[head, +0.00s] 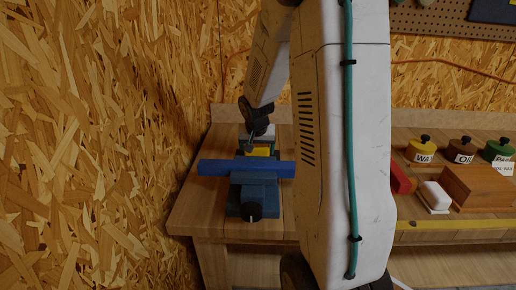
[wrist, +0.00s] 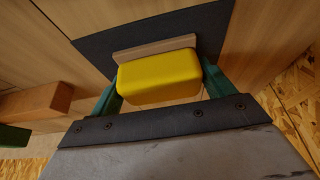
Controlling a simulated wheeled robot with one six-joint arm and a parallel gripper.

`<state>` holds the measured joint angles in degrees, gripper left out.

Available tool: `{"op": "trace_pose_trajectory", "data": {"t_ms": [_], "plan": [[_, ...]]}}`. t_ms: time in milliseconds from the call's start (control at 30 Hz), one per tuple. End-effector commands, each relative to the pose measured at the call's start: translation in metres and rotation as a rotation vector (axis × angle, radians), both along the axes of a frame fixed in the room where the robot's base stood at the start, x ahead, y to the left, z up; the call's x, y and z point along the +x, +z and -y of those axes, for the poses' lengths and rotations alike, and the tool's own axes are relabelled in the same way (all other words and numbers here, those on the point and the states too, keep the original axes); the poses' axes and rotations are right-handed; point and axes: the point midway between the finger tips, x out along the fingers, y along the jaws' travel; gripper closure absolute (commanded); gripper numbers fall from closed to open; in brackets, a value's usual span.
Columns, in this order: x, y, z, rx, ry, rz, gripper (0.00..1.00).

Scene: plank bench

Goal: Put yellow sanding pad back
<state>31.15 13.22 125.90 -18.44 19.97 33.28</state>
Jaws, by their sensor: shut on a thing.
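The yellow sanding pad (wrist: 160,77) is a rounded block held between the two green fingers of my gripper (wrist: 162,85). In the wrist view a dark flat patch (wrist: 212,30) lies on the wood beyond it, with a thin wooden strip (wrist: 153,47) along the pad's far side. I cannot tell whether the pad touches the strip or the patch. In the head view the yellow pad (head: 259,151) shows just behind a blue bar, with my gripper (head: 258,144) at it, partly hidden.
The blue bar (head: 225,168) lies across a blue vise (head: 252,190) at the bench's near side. An orange-brown block (wrist: 35,102) is left in the wrist view. Lidded pots (head: 462,150), a white-topped brush (head: 436,195) and a wooden box (head: 478,187) stand to the right. A chipboard wall (head: 100,130) is close at left.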

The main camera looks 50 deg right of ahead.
Motion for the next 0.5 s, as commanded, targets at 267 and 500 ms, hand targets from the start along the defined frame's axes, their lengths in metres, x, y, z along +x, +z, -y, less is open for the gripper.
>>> {"op": "trace_pose_trajectory", "data": {"t_ms": [267, 500], "plan": [[0.0, -0.002, 0.0, 0.0, 0.0, 0.0, 0.0], [-0.002, 0.008, -0.002, -0.001, 0.0, 0.001, 0.0]]}}
